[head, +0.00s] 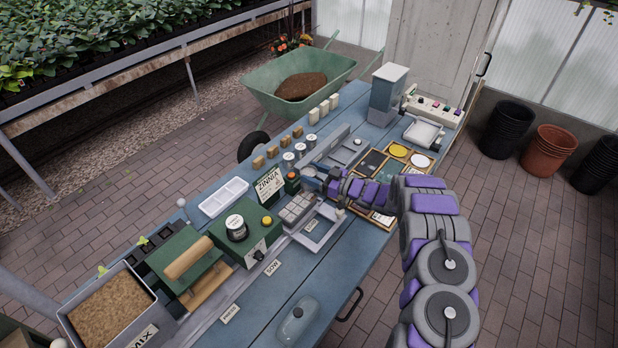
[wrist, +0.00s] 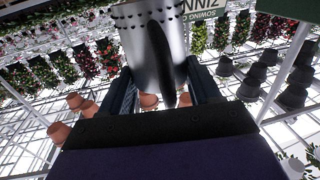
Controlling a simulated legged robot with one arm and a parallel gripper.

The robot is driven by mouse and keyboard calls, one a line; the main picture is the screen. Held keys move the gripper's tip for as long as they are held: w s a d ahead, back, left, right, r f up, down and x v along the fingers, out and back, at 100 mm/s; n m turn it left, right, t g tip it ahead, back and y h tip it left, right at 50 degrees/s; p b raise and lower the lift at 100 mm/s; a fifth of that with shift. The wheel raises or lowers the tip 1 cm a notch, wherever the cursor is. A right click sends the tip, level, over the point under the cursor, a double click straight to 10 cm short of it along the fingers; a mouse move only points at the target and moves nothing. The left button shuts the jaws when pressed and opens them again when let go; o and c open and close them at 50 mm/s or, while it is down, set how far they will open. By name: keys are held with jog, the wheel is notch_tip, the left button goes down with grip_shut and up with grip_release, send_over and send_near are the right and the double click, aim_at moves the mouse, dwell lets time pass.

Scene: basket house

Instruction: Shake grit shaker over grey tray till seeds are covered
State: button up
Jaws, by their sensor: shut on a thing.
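My gripper (wrist: 157,95) is shut on the grit shaker (wrist: 132,42), a silver metal cylinder with a dark handle and a row of small holes near the top of the wrist view. The sign beyond it appears upside down in that view. In the head view my gripper (head: 312,182) is low over the bench, beside the grey tray (head: 296,208), a small block of square cells. The held shaker is hard to make out there. The seeds and any grit in the cells are too small to tell. The tray is not visible in the wrist view.
The zinnia sign (head: 269,186) stands close behind the tray. Several small cans and a white tray (head: 224,197) line the back. The bench's front strip is mostly clear.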

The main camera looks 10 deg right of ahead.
jog(key=shift+w+d, duration=0.2)
jog(key=shift+w, duration=0.15)
dwell(2.2)
jog(key=shift+d+r, duration=0.1)
jog(key=shift+r, duration=0.05)
jog(key=shift+r, duration=0.6)
jog(key=shift+r+p, duration=0.65)
jog(key=shift+r, duration=1.7)
jog(key=shift+f, duration=0.1)
